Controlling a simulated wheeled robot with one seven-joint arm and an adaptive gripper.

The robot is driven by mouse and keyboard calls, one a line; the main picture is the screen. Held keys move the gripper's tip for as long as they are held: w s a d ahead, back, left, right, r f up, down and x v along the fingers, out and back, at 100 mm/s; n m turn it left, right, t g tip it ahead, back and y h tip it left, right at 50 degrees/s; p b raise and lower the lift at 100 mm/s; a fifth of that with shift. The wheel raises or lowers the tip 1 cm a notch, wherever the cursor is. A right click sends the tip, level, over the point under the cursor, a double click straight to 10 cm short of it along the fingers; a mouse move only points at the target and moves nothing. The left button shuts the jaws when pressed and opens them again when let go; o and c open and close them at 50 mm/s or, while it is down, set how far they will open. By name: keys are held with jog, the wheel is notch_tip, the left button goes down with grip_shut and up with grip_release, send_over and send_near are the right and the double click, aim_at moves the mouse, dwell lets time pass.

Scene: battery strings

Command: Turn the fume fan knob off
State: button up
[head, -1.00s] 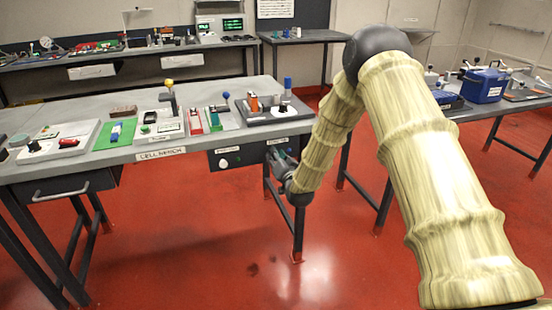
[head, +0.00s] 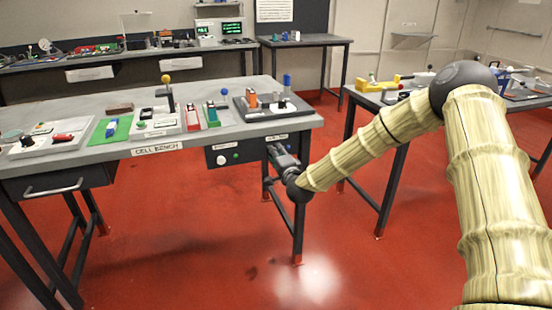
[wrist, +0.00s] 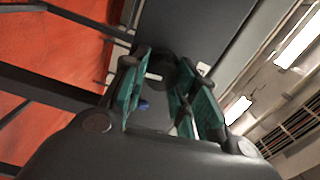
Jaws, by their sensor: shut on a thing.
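A dark control panel (head: 222,156) hangs under the front right edge of the cell bench. The fume fan knob (wrist: 161,62) is a dark round knob with a white mark, seen between the fingertips in the wrist view. My gripper (head: 275,152) is at the right part of the panel, below a small white label (head: 277,137). In the wrist view its teal-padded fingers (wrist: 163,75) are shut on the knob, one on each side. In the head view the gripper hides the knob. The label text there is too small to read.
The cell bench (head: 290,125) carries several trays and small fixtures above the panel. A bench leg (head: 298,235) stands close below. Open red floor lies in front.

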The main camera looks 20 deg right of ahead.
jog(key=shift+f+m+b, duration=0.2)
jog(key=shift+m+b, duration=0.1)
jog(key=shift+m, duration=0.2)
dwell(0.3)
jog(key=o, duration=1)
jog(key=shift+r, duration=0.1)
jog(key=shift+s, duration=0.15)
jog(key=s, duration=1.1)
jog(key=shift+s+d, duration=0.2)
jog(key=shift+s, duration=0.2)
